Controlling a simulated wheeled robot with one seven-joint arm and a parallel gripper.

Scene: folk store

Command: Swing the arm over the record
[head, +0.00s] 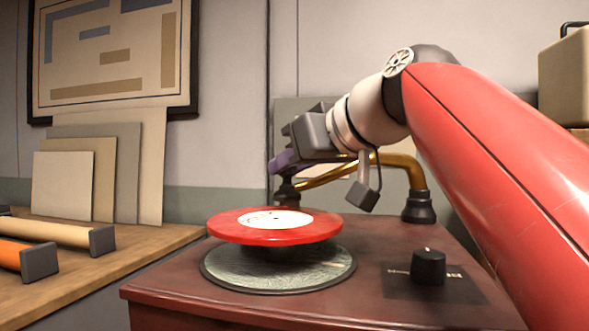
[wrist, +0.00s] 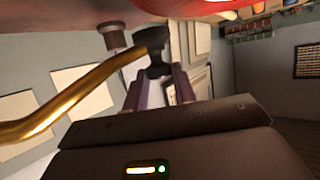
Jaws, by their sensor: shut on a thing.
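The red record (head: 230,229) with a cream label lies level above the grey-green platter (head: 330,276) of the wooden player. The brass arm (head: 400,162) rises from a black post at the player's back right and runs left. Its dark end piece (head: 287,193) is behind the record's back edge; I cannot tell whether it overlaps the record. My gripper (head: 284,163) reaches in from the right and is shut on that end. In the wrist view the purple fingers (wrist: 160,82) stand either side of the black end piece (wrist: 154,48). The record's red edge shows at the top.
A black knob (head: 428,267) stands on the player's front right. A wooden counter (head: 110,265) at left holds rolls (head: 40,232) and leaning cards (head: 90,175). A framed picture (head: 112,50) hangs behind. A beige case (head: 565,80) stands at far right.

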